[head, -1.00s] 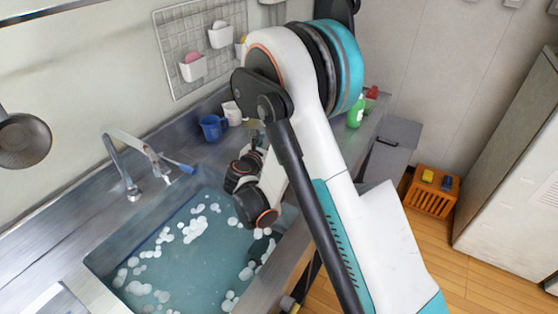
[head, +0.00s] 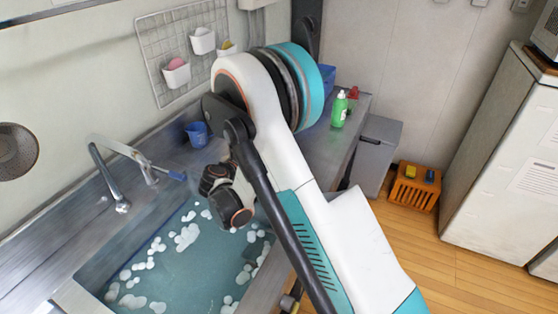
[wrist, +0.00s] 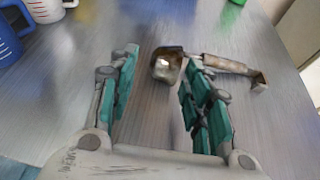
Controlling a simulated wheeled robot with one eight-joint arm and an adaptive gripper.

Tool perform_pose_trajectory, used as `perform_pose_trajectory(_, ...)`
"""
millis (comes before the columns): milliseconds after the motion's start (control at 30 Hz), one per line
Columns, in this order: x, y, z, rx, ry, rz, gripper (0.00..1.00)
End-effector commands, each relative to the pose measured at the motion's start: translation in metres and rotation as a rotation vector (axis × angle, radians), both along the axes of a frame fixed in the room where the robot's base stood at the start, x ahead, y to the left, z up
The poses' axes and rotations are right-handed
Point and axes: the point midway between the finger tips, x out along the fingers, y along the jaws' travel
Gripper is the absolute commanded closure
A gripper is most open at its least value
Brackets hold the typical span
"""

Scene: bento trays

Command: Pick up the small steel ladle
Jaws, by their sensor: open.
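In the wrist view the small steel ladle (wrist: 168,66) lies on the steel counter, with brownish reflections on it. Its cup sits just beyond the fingertips, in line with the gap and nearer the right finger. Its handle runs to the right behind the right fingertip and ends in a hook. My gripper (wrist: 160,62) is open and empty, its two green-padded fingers apart. In the head view my arm hides the ladle, and I cannot make out the fingers.
A blue jug (wrist: 8,38) and a white measuring cup (wrist: 45,9) stand at the wrist view's upper left. In the head view are a foamy water-filled sink (head: 190,262), a faucet (head: 120,165), a green bottle (head: 340,108) and an orange floor crate (head: 414,186).

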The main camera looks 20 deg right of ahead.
Motion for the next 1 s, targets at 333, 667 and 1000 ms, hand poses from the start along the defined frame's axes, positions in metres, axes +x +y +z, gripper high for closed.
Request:
perform_pose_trajectory(333, 0.030, -0.026, -0.016, 0.000, -0.001, -0.002, 0.55)
perform_pose_trajectory(667, 0.037, -0.031, -0.017, -0.001, -0.001, 0.000, 0.60)
perform_pose_trajectory(1000, 0.037, -0.030, -0.016, -0.001, -0.001, 0.000, 0.94)
